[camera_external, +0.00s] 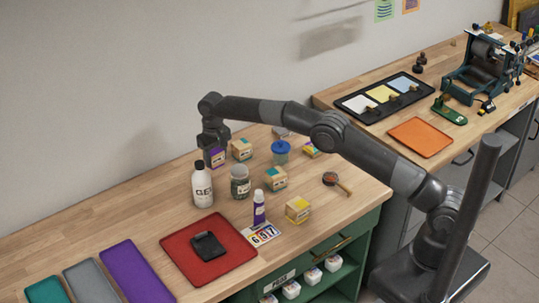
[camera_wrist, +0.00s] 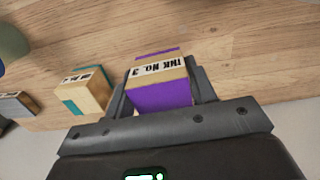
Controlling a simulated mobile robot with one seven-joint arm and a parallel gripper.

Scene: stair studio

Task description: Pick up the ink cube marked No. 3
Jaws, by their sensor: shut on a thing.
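The ink cube marked No. 3 (camera_wrist: 160,92) is purple and tan, with a white label band reading "INK No. 3" in the wrist view. My gripper (camera_wrist: 162,90) has its two fingers on either side of this cube and is shut on it. I cannot tell whether the cube touches the bench top.
A tan and teal cube (camera_wrist: 84,92) stands close to the left of my gripper in the wrist view. In the external view, a white bottle (camera_external: 202,187), a grey jar (camera_external: 240,184) and a blue-lidded jar (camera_external: 281,152) stand nearby. The bench left of the bottle is clear.

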